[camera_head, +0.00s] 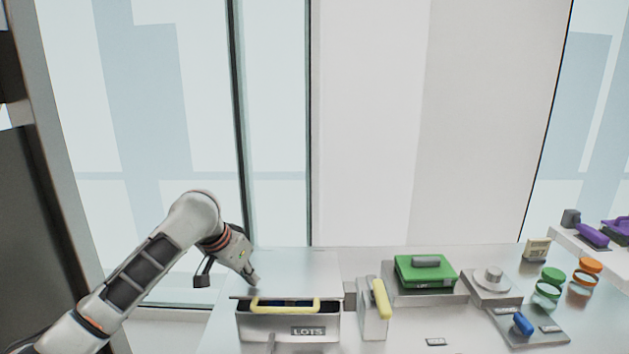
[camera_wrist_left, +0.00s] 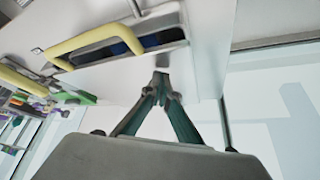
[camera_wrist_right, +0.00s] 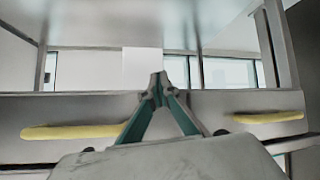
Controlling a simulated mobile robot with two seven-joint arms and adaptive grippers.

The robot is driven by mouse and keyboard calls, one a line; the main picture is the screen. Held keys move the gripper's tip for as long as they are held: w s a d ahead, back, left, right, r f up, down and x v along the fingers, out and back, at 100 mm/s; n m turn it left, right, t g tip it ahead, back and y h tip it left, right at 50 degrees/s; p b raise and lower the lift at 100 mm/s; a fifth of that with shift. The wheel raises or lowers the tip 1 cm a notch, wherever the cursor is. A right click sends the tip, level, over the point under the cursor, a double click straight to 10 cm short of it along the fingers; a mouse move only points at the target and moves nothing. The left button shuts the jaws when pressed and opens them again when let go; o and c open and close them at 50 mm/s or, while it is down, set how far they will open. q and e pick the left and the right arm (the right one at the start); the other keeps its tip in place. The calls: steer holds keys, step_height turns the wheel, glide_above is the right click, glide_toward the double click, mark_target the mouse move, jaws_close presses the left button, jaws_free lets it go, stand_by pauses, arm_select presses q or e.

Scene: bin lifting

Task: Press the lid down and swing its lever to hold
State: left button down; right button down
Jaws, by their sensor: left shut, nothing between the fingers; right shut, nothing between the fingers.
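A grey metal bin (camera_head: 262,327) labelled LOTS stands at the front of the table, with a yellow handle (camera_head: 285,305) along its upper front. A dark blue inside shows through a gap in the left wrist view (camera_wrist_left: 117,46). A pale panel (camera_head: 300,272) lies behind the opening; I cannot tell whether it is the lid. A yellow lever (camera_head: 382,298) sits on a grey block right of the bin. My left gripper (camera_head: 254,281) is shut and empty above the bin's back left edge. My right gripper (camera_wrist_right: 158,82) is shut and empty, facing a grey bar; the head view does not show it.
A green case (camera_head: 426,272) sits on a grey stand right of the lever. Further right are a round white knob (camera_head: 493,274), green and orange lids (camera_head: 590,265), and a blue piece (camera_head: 523,324). Two yellow bars (camera_wrist_right: 72,132) flank my right gripper.

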mark_target(250, 288)
arm_select(q)
steer(key=shift+a+f, duration=0.1)
steer(key=shift+f, duration=1.75)
steer(key=shift+s+f, duration=0.1)
steer(key=shift+f, duration=0.05)
